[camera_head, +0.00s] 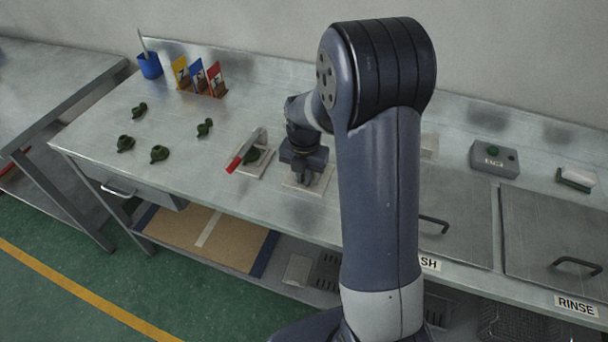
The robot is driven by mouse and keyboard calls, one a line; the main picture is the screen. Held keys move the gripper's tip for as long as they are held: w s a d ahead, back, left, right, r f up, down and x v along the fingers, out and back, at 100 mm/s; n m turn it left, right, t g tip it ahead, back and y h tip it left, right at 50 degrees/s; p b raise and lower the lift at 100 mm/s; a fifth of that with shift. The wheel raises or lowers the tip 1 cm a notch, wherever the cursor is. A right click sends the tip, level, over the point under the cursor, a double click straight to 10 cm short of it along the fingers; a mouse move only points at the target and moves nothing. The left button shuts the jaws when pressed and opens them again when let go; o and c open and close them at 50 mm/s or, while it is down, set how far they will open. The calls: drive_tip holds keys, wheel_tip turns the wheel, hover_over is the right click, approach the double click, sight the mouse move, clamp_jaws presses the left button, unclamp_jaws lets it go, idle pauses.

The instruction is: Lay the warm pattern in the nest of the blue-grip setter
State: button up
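My gripper (304,170) points down over a pale setter base (322,184) in the middle of the bench. The gripper covers most of that base, and I cannot see its grip colour or its nest. Whether the fingers are open or hold a pattern does not show. To its left stands a setter with a red grip (236,160), its lever raised at a slant, with a dark green pattern (252,154) at its base. Several more green patterns lie loose on the left of the bench, among them one pattern (205,127) nearest the setters. No blue grip shows; my arm hides part of the bench.
At the back left stand a blue cup (150,66) with a tool and a rack of yellow, blue and red cards (198,77). On the right are a grey button box (494,158), a white-topped brush or block (576,178) and lidded basins (553,230).

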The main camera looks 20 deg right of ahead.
drive_tip(key=shift+o, duration=0.8)
drive_tip(key=shift+r, duration=0.25)
wheel_tip(320, 180, up, 12)
drive_tip(key=shift+f, duration=0.1)
idle(0.7)
